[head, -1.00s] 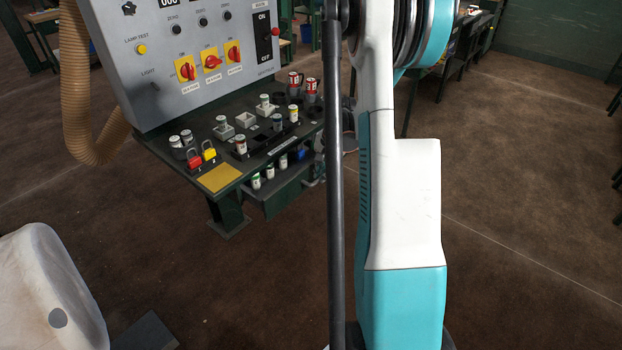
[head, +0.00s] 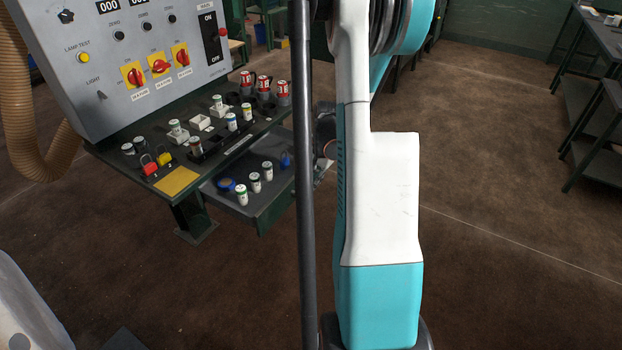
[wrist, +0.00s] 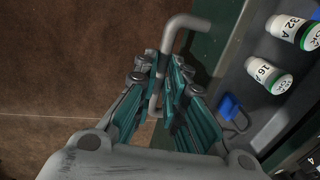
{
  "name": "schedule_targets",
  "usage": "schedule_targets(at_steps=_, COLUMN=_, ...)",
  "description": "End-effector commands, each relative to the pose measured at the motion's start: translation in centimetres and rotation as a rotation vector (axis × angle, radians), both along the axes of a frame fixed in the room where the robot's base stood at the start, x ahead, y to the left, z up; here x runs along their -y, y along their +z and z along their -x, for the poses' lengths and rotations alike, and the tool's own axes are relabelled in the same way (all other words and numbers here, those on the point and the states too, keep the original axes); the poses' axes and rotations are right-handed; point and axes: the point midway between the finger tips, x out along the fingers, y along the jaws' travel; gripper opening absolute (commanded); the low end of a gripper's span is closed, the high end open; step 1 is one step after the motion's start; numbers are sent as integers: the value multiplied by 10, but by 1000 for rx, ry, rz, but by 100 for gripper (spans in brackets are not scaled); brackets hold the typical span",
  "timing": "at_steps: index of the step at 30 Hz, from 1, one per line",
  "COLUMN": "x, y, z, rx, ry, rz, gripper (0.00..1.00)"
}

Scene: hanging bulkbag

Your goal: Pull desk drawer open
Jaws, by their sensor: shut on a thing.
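The desk drawer (head: 268,205) stands pulled out from under the dark green desk (head: 222,160), with its inside visible. In the wrist view, the bent grey metal handle (wrist: 186,24) stands off the drawer's green front. My gripper (wrist: 163,78) is shut on this handle, its teal fingers on either side of the bar. In the head view the handle and fingertips are mostly hidden behind a dark pole and my arm.
A ribbed hose (head: 28,110) hangs at the left. The brown floor (head: 490,240) at right is clear up to a dark table (head: 590,110).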

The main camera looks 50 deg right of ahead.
Motion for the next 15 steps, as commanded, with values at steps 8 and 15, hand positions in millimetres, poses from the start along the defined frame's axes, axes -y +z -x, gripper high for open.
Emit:
schedule_targets(at_steps=8, x=0, y=0, z=0, rx=0, ry=0, rz=0, gripper=20)
schedule_targets(at_steps=15, x=0, y=0, z=0, rx=0, ry=0, rz=0, gripper=20)
